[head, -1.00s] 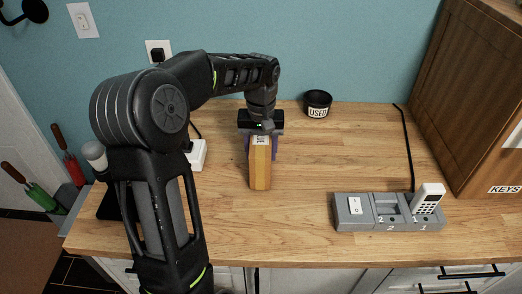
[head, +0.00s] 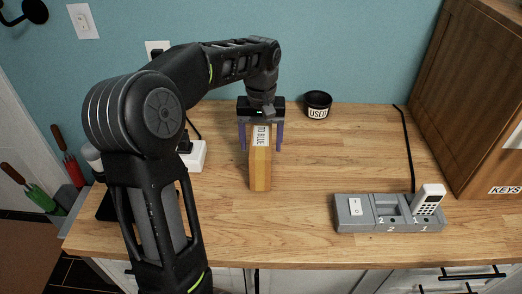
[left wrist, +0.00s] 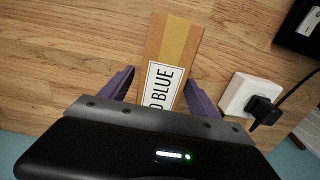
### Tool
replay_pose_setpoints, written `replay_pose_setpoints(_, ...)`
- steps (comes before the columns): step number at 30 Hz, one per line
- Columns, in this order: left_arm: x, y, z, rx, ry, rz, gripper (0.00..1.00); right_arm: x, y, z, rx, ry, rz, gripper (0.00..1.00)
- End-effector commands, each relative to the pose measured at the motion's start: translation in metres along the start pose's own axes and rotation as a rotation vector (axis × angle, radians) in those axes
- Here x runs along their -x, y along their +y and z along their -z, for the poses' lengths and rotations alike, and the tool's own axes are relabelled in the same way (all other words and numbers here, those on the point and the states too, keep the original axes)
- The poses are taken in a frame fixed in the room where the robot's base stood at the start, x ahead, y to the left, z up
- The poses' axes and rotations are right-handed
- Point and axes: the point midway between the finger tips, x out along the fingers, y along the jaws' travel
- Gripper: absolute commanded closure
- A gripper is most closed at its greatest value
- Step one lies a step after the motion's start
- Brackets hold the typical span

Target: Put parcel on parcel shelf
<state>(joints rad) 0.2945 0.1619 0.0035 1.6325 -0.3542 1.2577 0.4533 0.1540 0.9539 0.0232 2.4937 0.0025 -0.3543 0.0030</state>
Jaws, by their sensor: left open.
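The parcel (head: 260,173), a narrow orange-brown box with a lighter stripe and a white label ending in "BLUE", is on the wooden counter, its long side running front to back. My left gripper (head: 262,149) is open over its back end, with one purple finger on each side and visible gaps. The left wrist view also shows the parcel (left wrist: 177,42) between the spread fingers (left wrist: 159,88), not gripped. I see no surface marked as the parcel shelf. My right gripper is not in view.
A black "USED" cup (head: 318,104) stands at the back. A grey holder (head: 350,225) with a white handset (head: 429,198) is at front right. A wooden cabinet (head: 474,90) bounds the right. A white socket block (head: 192,157) lies left of the parcel. The middle counter is clear.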

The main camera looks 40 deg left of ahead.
Motion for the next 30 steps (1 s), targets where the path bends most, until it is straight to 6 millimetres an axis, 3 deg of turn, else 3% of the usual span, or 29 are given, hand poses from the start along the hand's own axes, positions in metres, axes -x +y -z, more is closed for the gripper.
replay_pose_setpoints(7, 0.055, 0.000, 0.001, 0.000, 0.004, -0.002, 0.28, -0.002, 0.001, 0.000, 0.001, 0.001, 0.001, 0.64)
replay_pose_setpoints(10, 0.075, 0.000, 0.000, -0.002, 0.000, 0.000, 0.28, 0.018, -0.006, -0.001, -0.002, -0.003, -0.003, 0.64)
replay_pose_setpoints(30, 0.081, 0.000, 0.000, -0.001, 0.000, 0.000, 0.28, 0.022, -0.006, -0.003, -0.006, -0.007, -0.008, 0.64)
